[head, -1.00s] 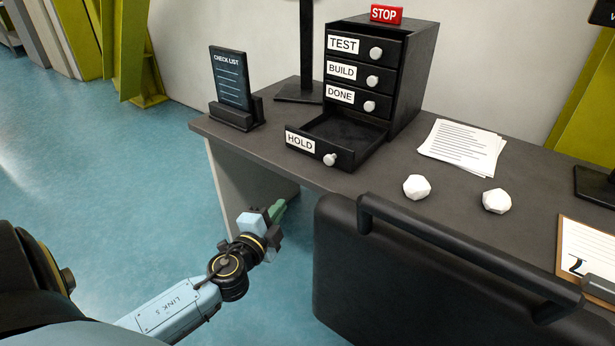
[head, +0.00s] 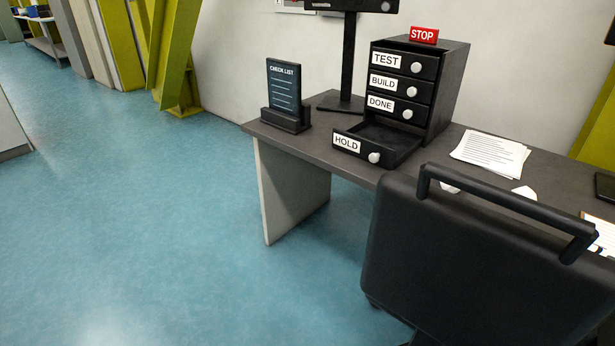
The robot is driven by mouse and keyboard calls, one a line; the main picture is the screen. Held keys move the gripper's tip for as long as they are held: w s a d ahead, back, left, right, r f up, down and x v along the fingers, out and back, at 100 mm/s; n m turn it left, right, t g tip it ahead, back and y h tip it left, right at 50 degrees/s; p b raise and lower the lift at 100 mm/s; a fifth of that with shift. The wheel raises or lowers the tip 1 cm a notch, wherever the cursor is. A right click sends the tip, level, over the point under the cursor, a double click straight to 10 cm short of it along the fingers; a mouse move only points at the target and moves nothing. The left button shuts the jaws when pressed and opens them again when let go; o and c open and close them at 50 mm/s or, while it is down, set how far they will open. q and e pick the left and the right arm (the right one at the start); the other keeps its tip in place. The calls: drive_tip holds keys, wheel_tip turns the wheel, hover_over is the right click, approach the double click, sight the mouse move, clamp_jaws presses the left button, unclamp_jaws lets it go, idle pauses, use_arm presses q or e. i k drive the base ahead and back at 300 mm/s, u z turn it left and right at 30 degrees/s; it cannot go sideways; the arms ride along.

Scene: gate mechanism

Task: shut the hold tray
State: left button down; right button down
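The hold tray (head: 350,144) is the bottom drawer of a black drawer unit (head: 450,85) on the desk. It is pulled out toward the front, and its inside looks empty. It has a white HOLD label and a round white knob (head: 374,157). The TEST (head: 402,62), BUILD (head: 398,85) and DONE (head: 396,107) drawers above it are shut. Neither of my grippers is in the head view now.
A black chair (head: 470,260) stands against the desk front, right of the tray. A checklist stand (head: 285,95) and a monitor stand (head: 348,60) are on the desk (head: 310,147). Papers (head: 490,152) lie right of the drawer unit. The floor left of the desk is clear.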

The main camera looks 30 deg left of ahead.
sight(383, 141)
drive_tip(key=u, duration=0.1)
drive_tip(key=k, duration=0.55)
drive_tip(key=u, duration=1.7)
drive_tip(key=i, duration=1.55)
drive_tip(key=z, duration=0.85)
drive_tip(key=i, duration=0.95)
drive_tip(key=z, duration=1)
